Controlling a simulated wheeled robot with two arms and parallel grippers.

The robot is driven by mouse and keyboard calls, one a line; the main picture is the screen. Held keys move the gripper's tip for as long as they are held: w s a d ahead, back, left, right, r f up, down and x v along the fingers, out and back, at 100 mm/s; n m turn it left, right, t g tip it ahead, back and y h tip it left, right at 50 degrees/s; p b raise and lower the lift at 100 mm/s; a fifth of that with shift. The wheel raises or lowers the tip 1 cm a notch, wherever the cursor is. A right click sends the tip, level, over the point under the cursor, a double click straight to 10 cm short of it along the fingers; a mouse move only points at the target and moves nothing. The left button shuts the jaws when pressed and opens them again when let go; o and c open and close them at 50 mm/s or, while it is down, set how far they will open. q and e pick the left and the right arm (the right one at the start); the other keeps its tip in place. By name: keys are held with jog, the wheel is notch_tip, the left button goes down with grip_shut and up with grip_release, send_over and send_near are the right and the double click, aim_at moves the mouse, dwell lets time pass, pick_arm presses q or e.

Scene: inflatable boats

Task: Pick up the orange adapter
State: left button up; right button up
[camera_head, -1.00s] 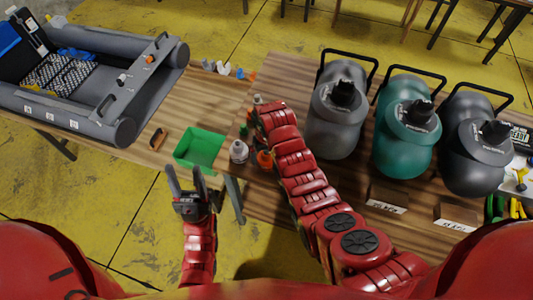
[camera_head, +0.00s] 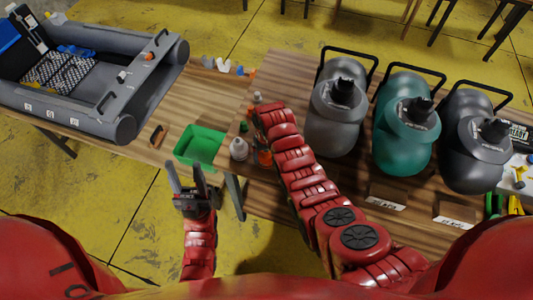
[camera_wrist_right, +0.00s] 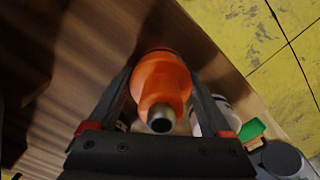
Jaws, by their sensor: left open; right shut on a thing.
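A small orange adapter (camera_head: 252,73) lies at the end of a row of small white and blue pieces near the back edge of the wooden table, in the head view. My right gripper (camera_wrist_right: 163,78) has its fingers on both sides of an orange bottle (camera_wrist_right: 160,82) with a grey tip, and is shut on it. In the head view this bottle (camera_head: 264,157) shows partly beside my right arm, which hides most of that gripper. My left gripper (camera_head: 188,181) is open and empty, in front of the tables.
A green tray (camera_head: 200,147) and a white bottle (camera_head: 238,150) stand close by. A grey inflatable boat (camera_head: 85,115) fills the left table. Grey, teal and dark canisters (camera_head: 405,140) stand at the right. The wood between boat and tray is mostly clear.

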aim_at(266, 153)
jog(key=shift+r, duration=0.1)
jog(key=shift+r+b, duration=0.65)
jog(key=shift+b, duration=0.1)
jog(key=shift+s+a+r+b, duration=0.1)
jog(key=shift+s+r+b, duration=0.25)
jog(key=shift+r+b, duration=0.45)
jog(key=shift+s+a+r, duration=0.1)
jog(key=shift+s+r, duration=0.15)
jog(key=shift+s, duration=0.4)
jog(key=shift+s+a+r, duration=0.1)
jog(key=shift+s+r, duration=0.15)
jog(key=shift+s, duration=0.35)
jog(key=s+p, duration=0.2)
jog(key=p, duration=0.1)
jog(key=s+r+p, duration=0.1)
jog(key=s, duration=0.1)
jog(key=shift+a, duration=0.35)
jog(key=s+a+r+p, duration=0.1)
jog(key=s+r+p, duration=0.4)
jog(key=s+p, duration=0.3)
jog(key=shift+s+a+p, duration=0.25)
jog(key=shift+s+p, duration=0.05)
jog(key=shift+f, duration=0.1)
